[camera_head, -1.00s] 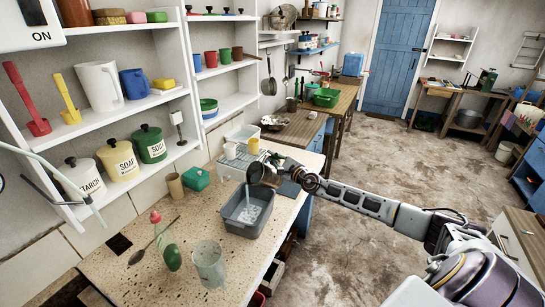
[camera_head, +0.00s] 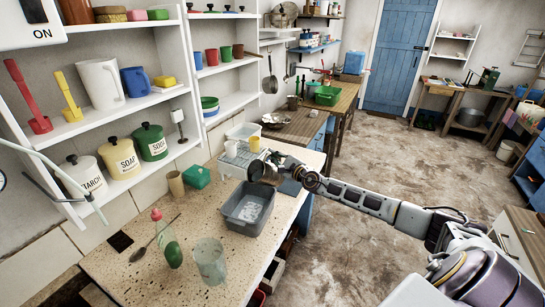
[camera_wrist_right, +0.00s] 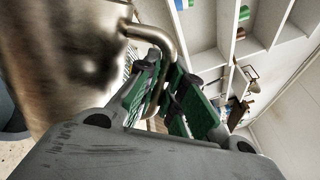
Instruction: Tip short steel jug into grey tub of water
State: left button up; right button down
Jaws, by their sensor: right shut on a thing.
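The short steel jug (camera_head: 263,171) is over the far end of the grey tub (camera_head: 231,222) in the head view. It looks tilted; I see no clear stream from it. The tub stands on the speckled counter, with a pale patch inside that looks like water or its reflection. My right gripper (camera_head: 283,174) is on the jug's right side, shut on its handle. In the right wrist view the jug's steel body (camera_wrist_right: 65,60) fills the upper left, and the green-padded fingers (camera_wrist_right: 160,98) close around the bent handle. My left gripper is out of view.
A wire rack (camera_head: 232,165) with a yellow cup (camera_head: 254,146) is behind. A green box (camera_head: 196,176) sits near the wall, below shelves.

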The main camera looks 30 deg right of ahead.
jog(key=shift+r, duration=0.15)
jog(key=shift+a+r+n+p, duration=0.15)
jog(key=shift+a+n+p, duration=0.35)
jog(key=shift+p, duration=0.5)
jog(key=shift+s+a+n+p, duration=0.1)
jog(key=shift+a+n+p, duration=0.25)
jog(key=shift+p, duration=0.2)
dwell(0.5)
jog(key=shift+s+a+f+n+p, duration=0.1)
jog(key=shift+a+f+n+p, duration=0.15)
jog(key=shift+a+n+p, duration=0.95)
jog(key=shift+d+p, duration=0.25)
jog(key=shift+p, duration=0.05)
jog(key=shift+f, duration=0.15)
jog(key=shift+a, duration=0.2)
